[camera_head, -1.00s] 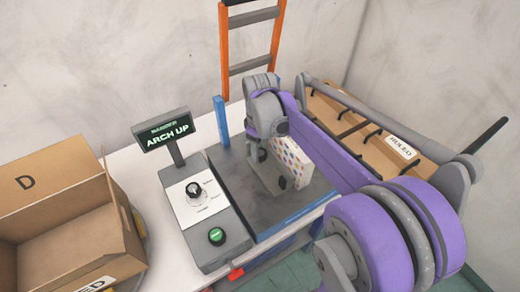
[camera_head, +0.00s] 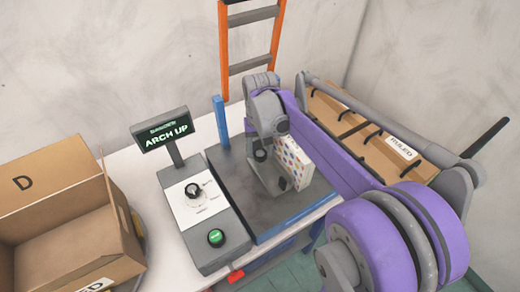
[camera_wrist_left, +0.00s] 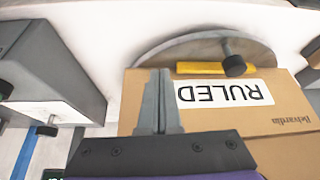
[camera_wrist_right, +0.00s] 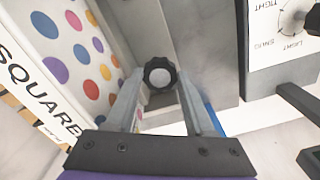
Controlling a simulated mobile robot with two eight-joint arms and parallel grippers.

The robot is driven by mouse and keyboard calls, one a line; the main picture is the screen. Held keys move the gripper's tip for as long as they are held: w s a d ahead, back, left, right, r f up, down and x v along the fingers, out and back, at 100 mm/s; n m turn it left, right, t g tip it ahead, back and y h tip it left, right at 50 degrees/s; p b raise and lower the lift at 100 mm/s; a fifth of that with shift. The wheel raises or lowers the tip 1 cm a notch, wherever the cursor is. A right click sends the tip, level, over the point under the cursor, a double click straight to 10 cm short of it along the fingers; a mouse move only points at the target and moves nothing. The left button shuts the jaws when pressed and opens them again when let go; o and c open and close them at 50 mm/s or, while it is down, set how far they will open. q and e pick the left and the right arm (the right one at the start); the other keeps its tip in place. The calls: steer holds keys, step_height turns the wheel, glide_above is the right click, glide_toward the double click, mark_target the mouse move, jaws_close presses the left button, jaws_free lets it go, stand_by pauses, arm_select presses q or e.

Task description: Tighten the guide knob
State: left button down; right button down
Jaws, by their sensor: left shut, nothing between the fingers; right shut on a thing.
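A black round guide knob (camera_wrist_right: 160,73) with a grey centre sits between the fingertips of my right gripper (camera_wrist_right: 160,92) in the right wrist view. The fingers touch its sides and are shut on it. In the head view my right gripper (camera_head: 262,142) reaches down over the grey machine bed, and my arm hides part of it. My left gripper (camera_wrist_left: 159,98) shows only in the left wrist view. It is shut and empty, in front of a brown box labelled RULED (camera_wrist_left: 210,150).
A box with coloured dots (camera_head: 293,165), marked SQUARE, stands close beside my right gripper. The control panel (camera_head: 213,233) has a dial (camera_head: 194,190) and a green button (camera_head: 216,237). Its display (camera_head: 163,138) reads ARCH UP. An open cardboard box (camera_head: 60,215) stands at left.

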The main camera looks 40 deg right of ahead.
mark_target(261, 154)
steer(key=shift+m, duration=1.7)
steer(key=shift+c, duration=1.3)
jaws_free()
steer(key=shift+r, duration=0.15)
step_height(261, 154, up, 11)
steer(key=shift+f, duration=0.2)
steer(key=shift+s+f, duration=0.1)
